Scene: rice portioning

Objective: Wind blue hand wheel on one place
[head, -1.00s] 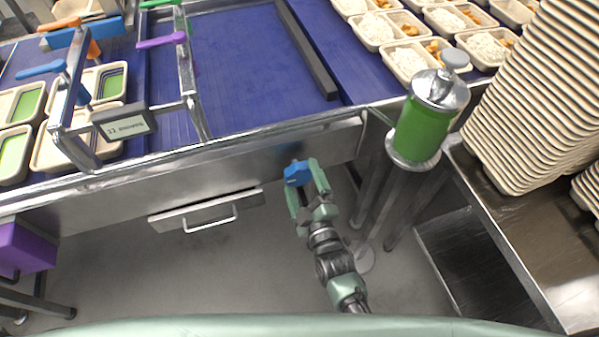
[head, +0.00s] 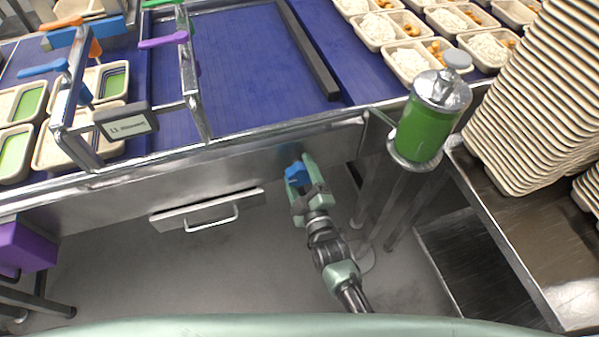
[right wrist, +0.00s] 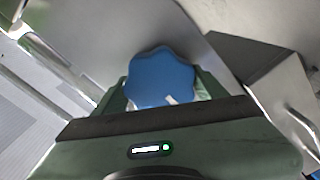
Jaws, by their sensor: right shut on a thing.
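The blue hand wheel (head: 296,174) sits on the front metal panel of the conveyor, below its edge. My right gripper (head: 305,175) reaches up to it from below and is shut on it, a finger on either side. In the right wrist view the lobed blue wheel (right wrist: 160,77) fills the space between the fingers, and a small white mark shows at its lower edge. A small display (head: 128,125) stands on the conveyor frame at the left; its text is too blurred to read surely. My left gripper is not in view.
A drawer with a handle (head: 212,219) is left of the wheel. A green-filled dispenser (head: 419,128) stands right, near stacked trays (head: 535,105). A purple box (head: 25,247) is far left.

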